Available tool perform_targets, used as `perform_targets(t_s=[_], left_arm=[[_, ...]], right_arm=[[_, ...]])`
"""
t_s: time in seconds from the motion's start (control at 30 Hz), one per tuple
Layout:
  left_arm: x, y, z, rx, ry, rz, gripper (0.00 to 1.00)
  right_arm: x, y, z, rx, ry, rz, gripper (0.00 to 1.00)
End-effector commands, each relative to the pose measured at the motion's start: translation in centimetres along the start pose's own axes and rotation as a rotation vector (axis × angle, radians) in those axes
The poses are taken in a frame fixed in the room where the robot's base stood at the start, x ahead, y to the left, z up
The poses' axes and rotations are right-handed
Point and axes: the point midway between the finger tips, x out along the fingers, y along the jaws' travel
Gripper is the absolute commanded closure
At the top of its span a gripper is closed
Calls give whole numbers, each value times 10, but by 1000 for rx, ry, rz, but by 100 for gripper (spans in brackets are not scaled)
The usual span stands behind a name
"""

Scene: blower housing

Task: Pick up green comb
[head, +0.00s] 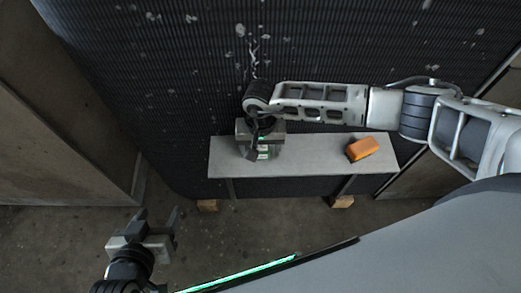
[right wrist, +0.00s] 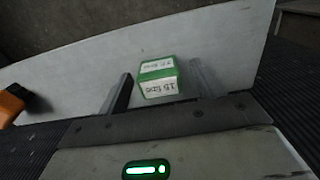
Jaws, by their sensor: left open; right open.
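The only green item is a small block-shaped thing (right wrist: 157,70) with white labels bearing dark print. No comb teeth show on it. It lies on the pale bench top, and a small part of it shows in the head view (head: 263,154) under my right gripper. My right gripper (right wrist: 160,84) is open, pointing down at the bench. In the right wrist view one finger stands on each side of the green block, with gaps between. My left gripper (head: 157,220) is open and empty, low at the left, away from the bench.
The narrow pale bench (head: 317,160) stands against a dark ribbed wall (head: 200,80). An orange block (head: 363,148) lies on its right part, also at the left edge of the right wrist view (right wrist: 10,106). The bench top between is clear.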

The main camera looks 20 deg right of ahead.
Motion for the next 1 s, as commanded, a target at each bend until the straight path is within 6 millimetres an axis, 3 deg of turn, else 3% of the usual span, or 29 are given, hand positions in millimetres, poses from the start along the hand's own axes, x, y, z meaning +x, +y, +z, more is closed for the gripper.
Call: perform_targets(t_s=[0.07, 0.23, 0.67, 0.87, 1.0], left_arm=[[0, 0, 0, 1, 0, 0, 40], [0, 0, 0, 1, 0, 0, 40], [0, 0, -1, 1, 1, 0, 40], [-1, 0, -2, 3, 1, 0, 40], [-2, 0, -3, 5, 1, -2, 40]], right_arm=[[0, 0, 0, 0, 0, 0, 36], [0, 0, 0, 0, 0, 0, 82], [-7, 0, -1, 1, 0, 0, 82], [-36, 1, -1, -1, 4, -2, 82], [-65, 21, 18, -2, 4, 0, 82]])
